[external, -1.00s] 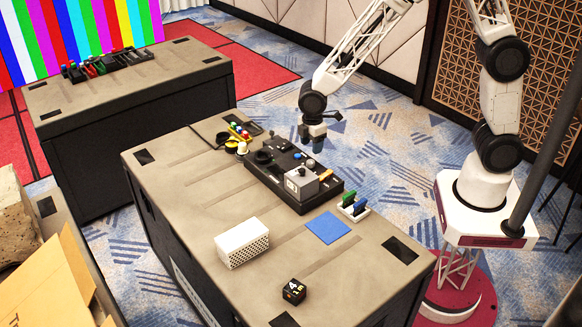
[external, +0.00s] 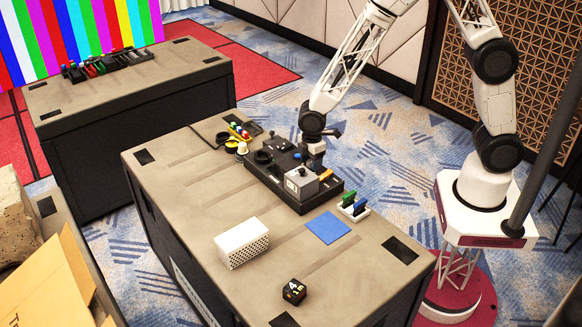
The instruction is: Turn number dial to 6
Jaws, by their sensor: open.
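A black control panel (external: 261,176) lies on the near table. It carries a grey box-like part (external: 301,183) and several small controls. I cannot make out which of them is the number dial, and no number 6 can be read. My gripper (external: 314,164) points down just above the panel's far right part, behind the grey part. Its fingers are small and partly hidden here, and I cannot tell whether they touch a control. A black cube (external: 293,291) with a "4" and other marks sits at the table's near end.
A white perforated box (external: 242,243), a blue square (external: 327,228) and a stand with blue and green pieces (external: 353,207) lie near the panel. Coloured pieces (external: 239,132) and a yellow-and-black round item (external: 231,146) are beyond it. The table's left part is clear.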

